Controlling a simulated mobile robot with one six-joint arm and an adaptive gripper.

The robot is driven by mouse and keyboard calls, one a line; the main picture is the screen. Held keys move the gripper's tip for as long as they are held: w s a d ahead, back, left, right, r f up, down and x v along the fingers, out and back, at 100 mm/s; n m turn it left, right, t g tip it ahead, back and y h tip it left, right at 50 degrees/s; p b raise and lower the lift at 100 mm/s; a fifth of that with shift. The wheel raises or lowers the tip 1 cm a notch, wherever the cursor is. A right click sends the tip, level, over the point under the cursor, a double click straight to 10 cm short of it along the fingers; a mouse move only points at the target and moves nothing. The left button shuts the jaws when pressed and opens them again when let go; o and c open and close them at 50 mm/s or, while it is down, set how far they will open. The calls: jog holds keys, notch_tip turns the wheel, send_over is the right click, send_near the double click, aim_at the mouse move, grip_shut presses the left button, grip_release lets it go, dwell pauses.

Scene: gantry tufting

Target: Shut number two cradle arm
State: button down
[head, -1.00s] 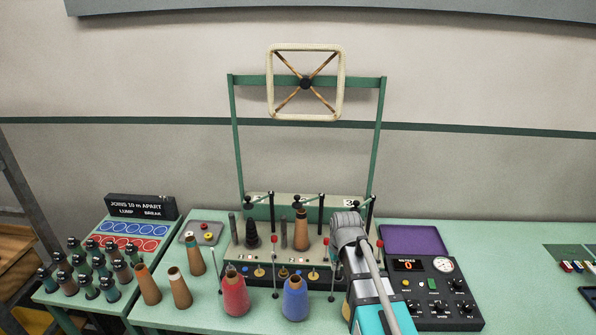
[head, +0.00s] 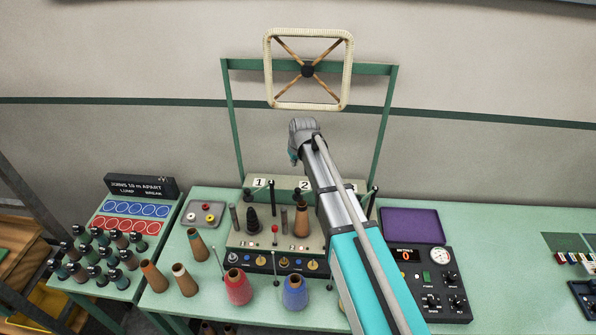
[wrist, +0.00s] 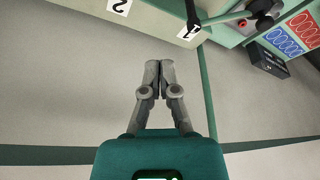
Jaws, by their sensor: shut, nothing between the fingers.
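The number two plate (head: 304,184) is on the green winder's back panel, and its edge also shows in the wrist view (wrist: 120,6). A black knob (head: 301,197) shows below it, above a brown cone (head: 302,222); most of the number two cradle arm is hidden behind my arm, so I cannot tell its position. The number one cradle arm's black post (head: 271,196) stands to the left, by the number one plate (wrist: 188,32). My gripper (head: 293,160) is above and behind the panel area in the picture, before the wall. In the wrist view my gripper (wrist: 158,66) is shut and empty, touching nothing.
The number three post (head: 373,200) stands right of my arm. A control box (head: 430,285) is at right.

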jog(key=shift+w+r, duration=0.15)
dwell(0.4)
notch_tip(320, 180, down, 10)
jog(key=b, duration=1)
jog(key=shift+s, duration=0.2)
jog(key=shift+d, duration=0.1)
dwell(0.4)
